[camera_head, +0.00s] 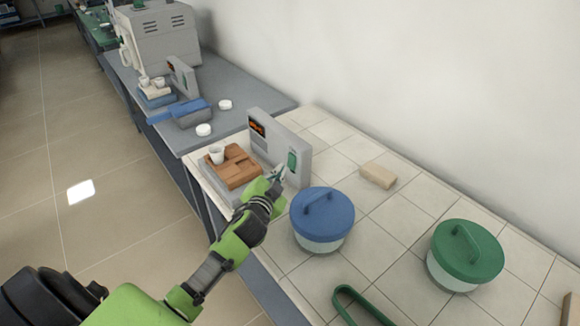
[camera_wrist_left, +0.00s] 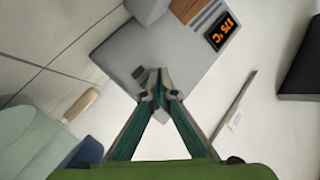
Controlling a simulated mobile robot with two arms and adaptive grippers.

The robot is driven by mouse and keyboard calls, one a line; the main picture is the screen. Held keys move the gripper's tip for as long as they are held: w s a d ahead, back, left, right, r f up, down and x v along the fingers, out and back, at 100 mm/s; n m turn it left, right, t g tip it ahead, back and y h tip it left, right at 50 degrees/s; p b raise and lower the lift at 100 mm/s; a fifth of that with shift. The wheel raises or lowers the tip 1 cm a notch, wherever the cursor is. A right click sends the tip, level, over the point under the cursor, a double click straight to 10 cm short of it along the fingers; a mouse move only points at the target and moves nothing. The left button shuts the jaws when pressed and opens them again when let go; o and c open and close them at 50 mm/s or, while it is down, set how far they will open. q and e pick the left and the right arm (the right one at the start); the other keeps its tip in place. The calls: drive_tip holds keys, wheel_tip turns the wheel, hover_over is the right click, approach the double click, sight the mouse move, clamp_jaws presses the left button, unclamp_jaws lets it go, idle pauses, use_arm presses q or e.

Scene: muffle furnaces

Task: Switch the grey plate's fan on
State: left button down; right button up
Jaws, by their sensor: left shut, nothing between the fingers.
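The near device has a flat grey plate (camera_head: 208,181) with an upright grey panel (camera_head: 266,152). The panel carries an orange display (camera_head: 257,128) and a green switch (camera_head: 292,158). My right gripper is not in view.
A brown brick block (camera_head: 234,174) and a white cup (camera_head: 216,154) stand on the plate. A blue-lidded pot (camera_head: 321,211), a green-lidded pot (camera_head: 466,250) and a beige block (camera_head: 378,175) stand to the right. A similar device (camera_head: 183,76) stands on the grey bench behind.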

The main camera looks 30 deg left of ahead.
use_arm(q)
drive_tip(key=shift+w, duration=0.1)
idle(0.4)
drive_tip(key=shift+w+d, duration=0.2)
drive_tip(key=shift+w, duration=0.1)
drive_tip(key=shift+w+d+f, duration=0.1)
drive_tip(key=shift+w, duration=0.2)
idle(0.7)
drive_tip(key=shift+s, duration=0.1)
drive_tip(key=shift+s+a, duration=0.3)
drive_tip(key=shift+s, duration=0.35)
drive_tip(key=shift+s+p, duration=0.1)
drive_tip(key=shift+p, duration=0.25)
drive_tip(key=s, duration=0.1)
drive_tip(key=s+a+p, duration=0.1)
drive_tip(key=s, duration=0.1)
drive_tip(key=s+a+r+p, duration=0.1)
drive_tip(key=shift+s, duration=0.2)
